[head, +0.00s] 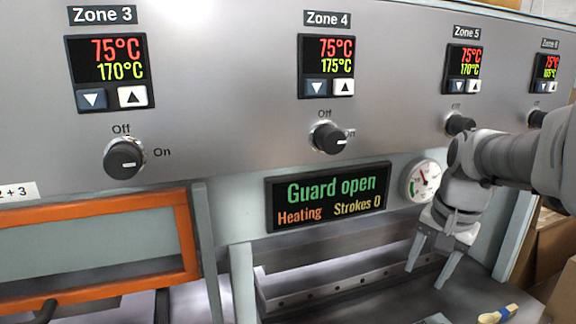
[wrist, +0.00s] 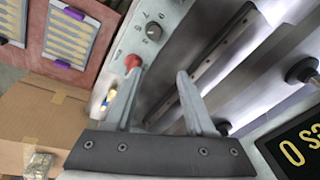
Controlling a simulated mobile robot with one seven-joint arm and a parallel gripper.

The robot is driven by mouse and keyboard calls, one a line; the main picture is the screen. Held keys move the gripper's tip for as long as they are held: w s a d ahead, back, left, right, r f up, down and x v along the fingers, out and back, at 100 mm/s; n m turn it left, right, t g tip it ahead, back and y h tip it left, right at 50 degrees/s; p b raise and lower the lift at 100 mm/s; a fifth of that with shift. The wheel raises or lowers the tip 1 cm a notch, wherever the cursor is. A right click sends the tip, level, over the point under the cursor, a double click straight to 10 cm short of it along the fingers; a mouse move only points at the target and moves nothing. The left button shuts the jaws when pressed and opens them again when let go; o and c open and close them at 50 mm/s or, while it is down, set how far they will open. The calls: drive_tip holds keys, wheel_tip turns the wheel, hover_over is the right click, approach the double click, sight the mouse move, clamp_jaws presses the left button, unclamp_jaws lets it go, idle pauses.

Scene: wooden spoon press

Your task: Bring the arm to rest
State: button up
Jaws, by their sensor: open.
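My gripper (head: 425,277) hangs at the right in the head view, in front of the press panel and below the gauge (head: 422,181). Its two fingers point down and stand apart with nothing between them. In the wrist view my gripper (wrist: 158,74) also shows open and empty. My arm enters from the right edge and covers part of the panel below Zone 5. The display (head: 328,197) reads "Guard open", "Heating" and "Strokes 0".
Zone controllers and knobs (head: 330,138) line the panel. An orange-framed guard (head: 183,240) stands at left. A red button (wrist: 132,62) appears beyond a finger in the wrist view. Cardboard boxes (wrist: 40,112) and a tray with purple clips (wrist: 70,35) lie further off.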

drive_tip(key=s+a+n+t, duration=0.3)
drive_tip(key=s+a+n, duration=0.5)
drive_tip(key=s, duration=0.6)
drive_tip(key=a, duration=0.2)
drive_tip(key=shift+s+a+f, duration=0.3)
drive_tip(key=shift+s, duration=0.05)
